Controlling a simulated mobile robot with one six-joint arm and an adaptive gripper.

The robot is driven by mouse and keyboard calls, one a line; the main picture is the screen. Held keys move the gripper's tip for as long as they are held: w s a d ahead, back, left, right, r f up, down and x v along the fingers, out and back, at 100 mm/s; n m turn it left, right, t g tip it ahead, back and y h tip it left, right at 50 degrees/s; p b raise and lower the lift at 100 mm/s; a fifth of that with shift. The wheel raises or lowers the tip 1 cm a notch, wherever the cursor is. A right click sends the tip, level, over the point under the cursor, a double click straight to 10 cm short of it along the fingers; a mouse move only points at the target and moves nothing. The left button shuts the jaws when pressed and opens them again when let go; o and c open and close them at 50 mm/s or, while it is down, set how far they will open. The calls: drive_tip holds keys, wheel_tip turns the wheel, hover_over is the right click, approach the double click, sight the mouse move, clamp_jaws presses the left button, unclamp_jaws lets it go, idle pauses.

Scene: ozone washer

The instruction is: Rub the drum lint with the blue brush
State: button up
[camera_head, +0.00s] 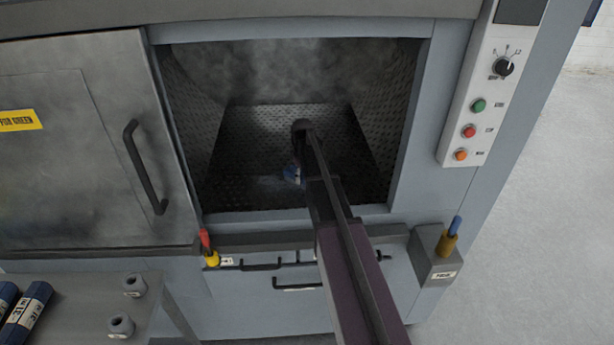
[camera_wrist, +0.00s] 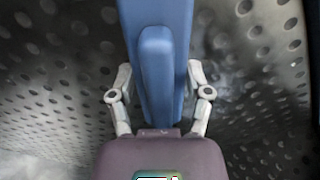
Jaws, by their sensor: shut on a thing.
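The blue brush (camera_wrist: 180,20) is between the fingers of my gripper (camera_wrist: 159,78) in the wrist view, and the gripper is shut on it. Its far end runs out of the top of that view, so I cannot see whether it touches the drum. In the head view my arm reaches through the open door into the perforated metal drum (camera_head: 245,135). A small bit of blue (camera_head: 291,174) shows beside my wrist there; the gripper is mostly hidden. Pale, cloudy patches (camera_head: 290,60) that look like lint or haze lie on the drum's back wall.
The door (camera_head: 75,150) stands left of the opening. A red-and-yellow tool (camera_head: 208,248) and a holder (camera_head: 436,262) with a blue-and-yellow tool (camera_head: 450,236) flank the front below. A grey table (camera_head: 75,312) with dark blue rolls is lower left. Floor at right is clear.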

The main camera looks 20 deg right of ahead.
drive_tip(key=shift+w+a, duration=0.2)
drive_tip(key=shift+a, duration=0.4)
drive_tip(key=shift+a, duration=0.15)
drive_tip(key=shift+w+a+f, duration=0.1)
drive_tip(key=shift+w+a, duration=0.2)
drive_tip(key=shift+a, duration=0.55)
drive_tip(key=shift+w+a, duration=0.25)
drive_tip(key=shift+a, duration=0.6)
drive_tip(key=shift+w+a, duration=0.3)
drive_tip(key=shift+a, duration=0.6)
drive_tip(key=shift+w+a, duration=0.3)
drive_tip(key=shift+a, duration=0.55)
drive_tip(key=shift+a, duration=0.1)
drive_tip(key=shift+w+a, duration=0.3)
drive_tip(key=shift+a, duration=0.55)
drive_tip(key=shift+w+a, duration=0.25)
drive_tip(key=shift+a, duration=0.6)
